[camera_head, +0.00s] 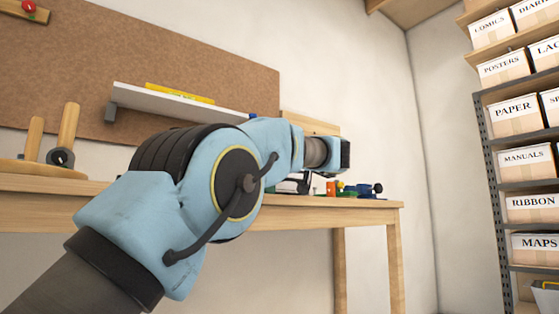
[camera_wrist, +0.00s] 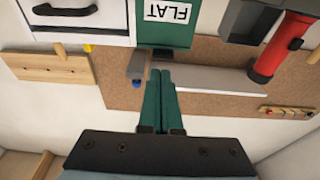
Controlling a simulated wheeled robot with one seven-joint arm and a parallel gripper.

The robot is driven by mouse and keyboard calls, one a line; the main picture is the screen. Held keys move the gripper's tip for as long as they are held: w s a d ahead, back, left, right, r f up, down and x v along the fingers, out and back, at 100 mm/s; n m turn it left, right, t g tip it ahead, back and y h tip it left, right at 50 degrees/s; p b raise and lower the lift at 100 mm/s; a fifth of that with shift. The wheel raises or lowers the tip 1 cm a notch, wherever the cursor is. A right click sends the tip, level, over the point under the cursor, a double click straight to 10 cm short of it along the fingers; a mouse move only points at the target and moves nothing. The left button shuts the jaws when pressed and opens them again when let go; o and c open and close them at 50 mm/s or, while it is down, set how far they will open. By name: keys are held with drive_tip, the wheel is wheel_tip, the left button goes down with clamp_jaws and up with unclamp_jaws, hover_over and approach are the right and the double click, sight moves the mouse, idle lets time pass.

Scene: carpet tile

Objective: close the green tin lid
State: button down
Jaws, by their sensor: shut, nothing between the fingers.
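My gripper (camera_wrist: 160,74) shows in the wrist view with its two dark green fingers together and nothing between them. Just beyond the fingertips, at the top of the wrist view, is a green panel (camera_wrist: 148,30) with a white label reading FLAT, seen upside down. It may be part of the green tin; its upper part is cut off, and I cannot tell whether it is lid or body. The fingertips appear close to its edge, but contact is unclear. In the head view my arm hides the fingers and most of what lies behind them.
A wooden workbench (camera_head: 300,213) runs across the head view, with small coloured items (camera_head: 340,188) near its right end. A wall shelf (camera_head: 170,101) hangs above. The wrist view shows a white drawer unit (camera_wrist: 110,32) and a red flashlight (camera_wrist: 278,48). Labelled boxes (camera_head: 517,117) stand right.

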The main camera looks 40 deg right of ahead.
drive_tip(key=s+a+f, duration=0.1)
drive_tip(key=s+f, duration=0.3)
drive_tip(key=s, duration=0.3)
drive_tip(key=shift+s+f+b, duration=0.2)
drive_tip(key=shift+s+b, duration=0.2)
drive_tip(key=shift+a, duration=0.1)
